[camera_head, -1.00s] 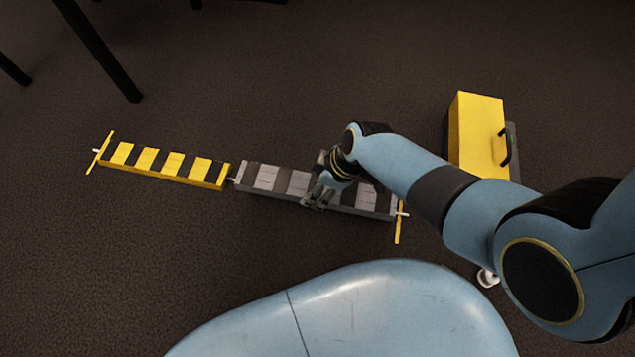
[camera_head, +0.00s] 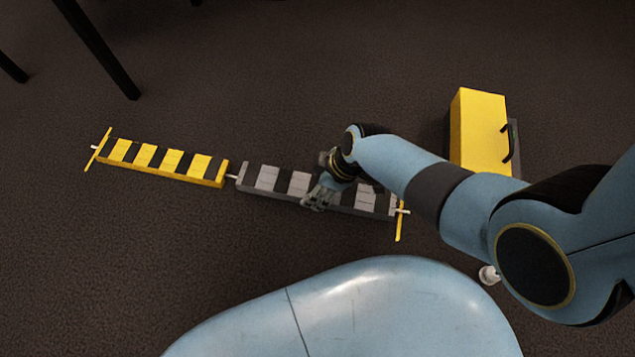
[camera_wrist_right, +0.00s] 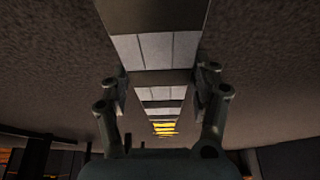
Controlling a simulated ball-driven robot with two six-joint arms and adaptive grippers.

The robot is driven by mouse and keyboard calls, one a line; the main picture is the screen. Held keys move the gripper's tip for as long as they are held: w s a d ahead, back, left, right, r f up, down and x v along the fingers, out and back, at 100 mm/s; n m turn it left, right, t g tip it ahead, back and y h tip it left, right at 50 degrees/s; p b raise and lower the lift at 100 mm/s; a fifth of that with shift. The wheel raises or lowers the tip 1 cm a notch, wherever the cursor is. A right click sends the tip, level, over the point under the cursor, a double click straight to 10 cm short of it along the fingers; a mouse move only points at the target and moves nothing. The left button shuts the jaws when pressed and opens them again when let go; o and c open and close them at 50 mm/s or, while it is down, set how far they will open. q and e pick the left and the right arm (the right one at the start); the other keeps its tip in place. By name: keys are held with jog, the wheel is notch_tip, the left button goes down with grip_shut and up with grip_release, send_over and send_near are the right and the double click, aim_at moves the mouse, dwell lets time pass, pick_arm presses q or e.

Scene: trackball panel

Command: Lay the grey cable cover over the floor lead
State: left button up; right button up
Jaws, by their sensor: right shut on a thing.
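The grey cable cover (camera_head: 266,179) has grey and black bands and lies along the floor, in line with a yellow-and-black cover (camera_head: 172,162) to its left. A short bit of the white floor lead (camera_head: 231,177) shows between the two covers, and the lead's end shows at the right yellow strip. My right gripper (camera_head: 318,197) is at the middle of the grey cover, shut on it. In the right wrist view the fingers (camera_wrist_right: 160,95) straddle the grey cover (camera_wrist_right: 155,50), one on each side. My left gripper is not in view.
Thin yellow strips lie across the line at the far left (camera_head: 98,149) and right (camera_head: 400,219). A yellow box (camera_head: 478,130) with a black handle stands at the right. Black legs (camera_head: 100,50) stand at the upper left.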

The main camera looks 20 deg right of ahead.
jog(key=shift+f, duration=0.6)
jog(key=o, duration=1.6)
jog(key=shift+c, duration=0.2)
jog(key=shift+r, duration=0.15)
jog(key=v, duration=1.1)
jog(key=shift+r, duration=0.35)
jog(key=shift+s+d, duration=0.1)
